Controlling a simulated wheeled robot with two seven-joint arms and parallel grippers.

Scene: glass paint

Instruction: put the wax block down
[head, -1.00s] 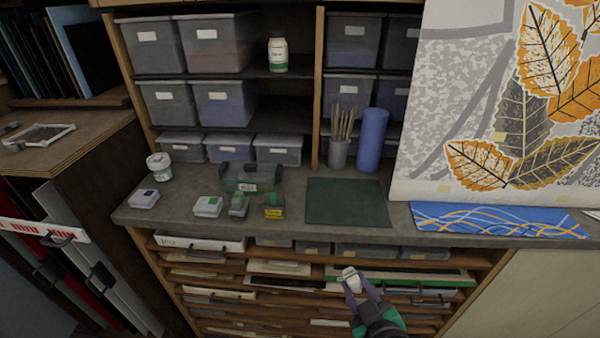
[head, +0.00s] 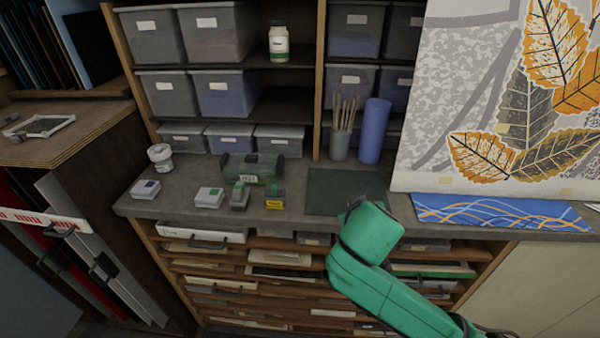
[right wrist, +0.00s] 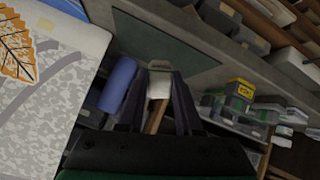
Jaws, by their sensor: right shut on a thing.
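The wax block (right wrist: 159,88) is a small whitish block between the fingers of my right gripper (right wrist: 160,76) in the right wrist view. The gripper is shut on it. A dark green mat (head: 325,193) lies flat on the grey counter (head: 290,216); it also shows in the right wrist view (right wrist: 145,45), beyond the held block. In the head view my green right arm reaches to the mat's front right and covers part of it. The arm hides the gripper and block there. Whether the block touches the mat cannot be told. My left gripper is not in view.
Left of the mat stand a yellow-labelled block (head: 274,198), a grey-green item (head: 240,196), small boxes (head: 209,197) and a green case (head: 252,168). Behind it are a brush pot (head: 340,145) and a blue roll (head: 374,131). A blue patterned sheet (head: 500,213) lies right.

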